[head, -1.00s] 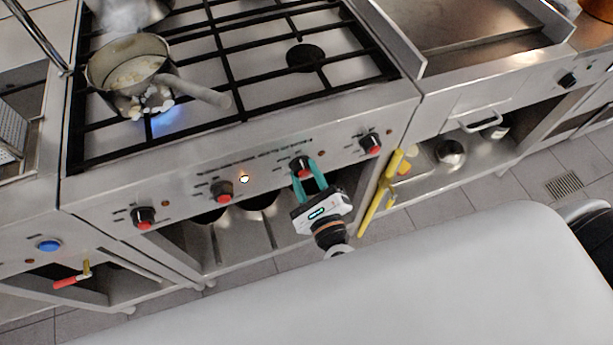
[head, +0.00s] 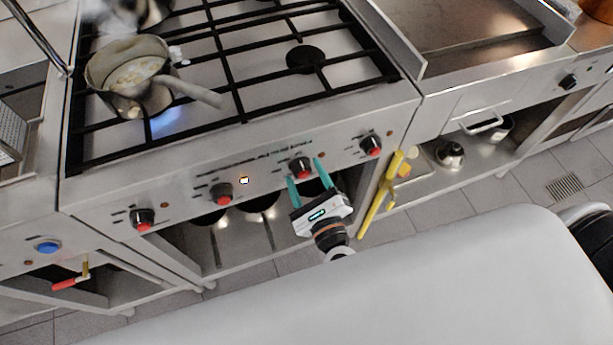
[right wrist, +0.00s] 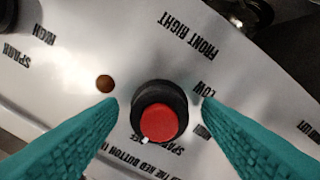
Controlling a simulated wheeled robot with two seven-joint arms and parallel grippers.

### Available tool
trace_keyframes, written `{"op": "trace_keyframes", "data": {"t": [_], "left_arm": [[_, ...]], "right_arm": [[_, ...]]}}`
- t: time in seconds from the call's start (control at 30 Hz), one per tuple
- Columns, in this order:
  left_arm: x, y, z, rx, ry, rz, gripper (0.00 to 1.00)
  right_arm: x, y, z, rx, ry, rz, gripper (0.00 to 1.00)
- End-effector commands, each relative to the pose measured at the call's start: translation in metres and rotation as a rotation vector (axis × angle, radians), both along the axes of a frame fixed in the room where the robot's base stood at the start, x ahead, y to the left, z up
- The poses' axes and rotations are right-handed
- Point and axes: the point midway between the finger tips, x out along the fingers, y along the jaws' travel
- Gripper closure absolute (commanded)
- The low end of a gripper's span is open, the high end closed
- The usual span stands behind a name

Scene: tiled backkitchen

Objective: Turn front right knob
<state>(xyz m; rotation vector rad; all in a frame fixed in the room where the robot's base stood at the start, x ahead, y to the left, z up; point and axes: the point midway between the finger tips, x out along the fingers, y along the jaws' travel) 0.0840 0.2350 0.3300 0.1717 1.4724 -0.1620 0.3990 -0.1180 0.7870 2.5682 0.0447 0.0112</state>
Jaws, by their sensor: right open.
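The front right knob (head: 301,168), black with a red centre, is on the sloped steel stove panel (head: 255,165). The right wrist view shows this knob (right wrist: 160,112) close up, beside the printed words FRONT RIGHT. My right gripper (head: 305,171) is open, with its teal fingers spread on either side of the knob. In the right wrist view the open fingers (right wrist: 158,101) stand left and right of the knob, with a gap on both sides. My left gripper is not in view.
Other red-centred knobs (head: 222,193) line the panel, with one (head: 371,145) to the right. A pot (head: 130,72) with pale food stands over a blue flame at the back left. A yellow-handled object (head: 378,205) stands right of my gripper.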

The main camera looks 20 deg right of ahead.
Motion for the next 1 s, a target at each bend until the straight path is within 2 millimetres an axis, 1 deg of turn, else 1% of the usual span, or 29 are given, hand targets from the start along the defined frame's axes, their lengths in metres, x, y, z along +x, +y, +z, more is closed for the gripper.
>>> {"op": "trace_keyframes", "data": {"t": [0.13,0.23,0.5,0.6,0.7,0.83,1.0], "left_arm": [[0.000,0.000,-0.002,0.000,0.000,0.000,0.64],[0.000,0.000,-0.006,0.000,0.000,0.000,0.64],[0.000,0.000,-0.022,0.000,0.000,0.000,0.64],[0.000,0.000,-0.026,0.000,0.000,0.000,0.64],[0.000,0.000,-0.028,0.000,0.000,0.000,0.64],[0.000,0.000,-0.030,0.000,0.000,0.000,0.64],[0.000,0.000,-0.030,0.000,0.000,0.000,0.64]], "right_arm": [[-0.005,0.000,-0.001,-0.001,0.000,0.000,0.41],[-0.018,0.000,-0.002,-0.002,0.002,0.003,0.41],[-0.076,-0.002,-0.004,-0.001,0.004,0.004,0.41],[-0.094,-0.003,-0.003,-0.001,0.003,0.003,0.41],[-0.108,-0.004,-0.002,-0.002,0.002,0.001,0.41],[-0.118,-0.004,-0.001,0.000,0.001,0.001,0.41],[-0.121,-0.004,0.000,0.001,0.000,0.000,0.41]]}}
